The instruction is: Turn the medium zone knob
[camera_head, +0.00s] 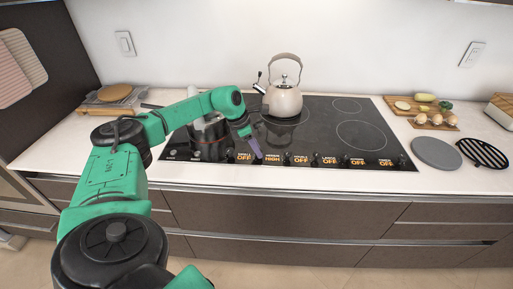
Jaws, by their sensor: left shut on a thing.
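The black glass cooktop (325,112) has a row of small knobs with orange-lit labels along its front edge. The medium zone label (272,158) reads HIGH; the other readable labels say OFF. My left gripper (258,155) points down at the front edge just left of this label, shut on the medium zone knob, which its fingers largely hide. My right gripper is not in view.
A kettle (284,98) stands on the cooktop behind my left gripper. A dark pot (209,138) stands on the left, partly behind my forearm. Food boards (432,125), a grey disc (436,153) and a black trivet (483,153) lie to the right.

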